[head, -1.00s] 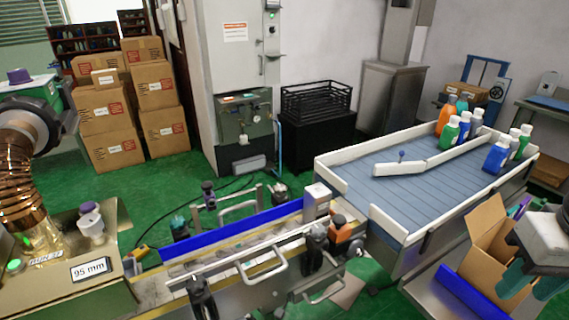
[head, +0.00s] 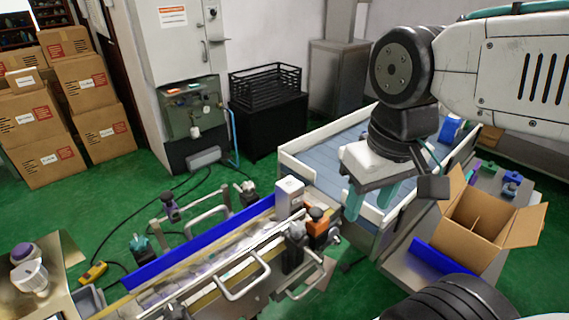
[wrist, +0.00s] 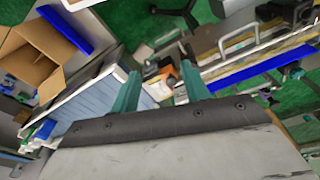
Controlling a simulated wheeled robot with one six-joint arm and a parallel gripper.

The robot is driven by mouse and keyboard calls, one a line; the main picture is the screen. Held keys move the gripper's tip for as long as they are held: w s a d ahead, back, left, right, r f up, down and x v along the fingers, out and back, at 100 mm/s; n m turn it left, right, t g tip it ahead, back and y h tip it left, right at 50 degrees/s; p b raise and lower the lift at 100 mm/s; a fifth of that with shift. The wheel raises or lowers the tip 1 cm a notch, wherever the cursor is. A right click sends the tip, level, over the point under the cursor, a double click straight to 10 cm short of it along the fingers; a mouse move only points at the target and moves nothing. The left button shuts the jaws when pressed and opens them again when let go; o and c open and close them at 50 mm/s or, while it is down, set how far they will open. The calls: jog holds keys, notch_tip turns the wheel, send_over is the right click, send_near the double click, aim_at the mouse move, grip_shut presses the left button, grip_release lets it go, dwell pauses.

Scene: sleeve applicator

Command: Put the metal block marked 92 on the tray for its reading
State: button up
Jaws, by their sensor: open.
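I cannot pick out a metal block marked 92 in either view; no such number is readable. I cannot tell which surface is the tray. My gripper (head: 368,205) has two teal fingers. They are apart with nothing between them, pointing down in front of the blue-slatted conveyor (head: 330,158), near its left end. The fingers also show in the wrist view (wrist: 160,78), blurred. Several small coloured items (head: 512,184) lie on a metal bench behind an open cardboard box (head: 470,235); any markings are too small to read.
A rail line with a blue strip (head: 205,243), handles and a white box (head: 289,197) runs to the conveyor. Stacked cartons (head: 70,120) stand at left. A black crate (head: 268,87) sits at the back.

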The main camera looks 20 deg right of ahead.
jog(key=o, duration=0.4)
jog(key=shift+w, duration=0.25)
jog(key=shift+o, duration=0.2)
jog(key=n+g, duration=0.1)
jog(key=n, duration=0.3)
send_over(289, 184)
notch_tip(289, 184, down, 7)
jog(key=shift+w+d+f, duration=0.1)
jog(key=shift+f, duration=3.85)
jog(key=c, duration=1.4)
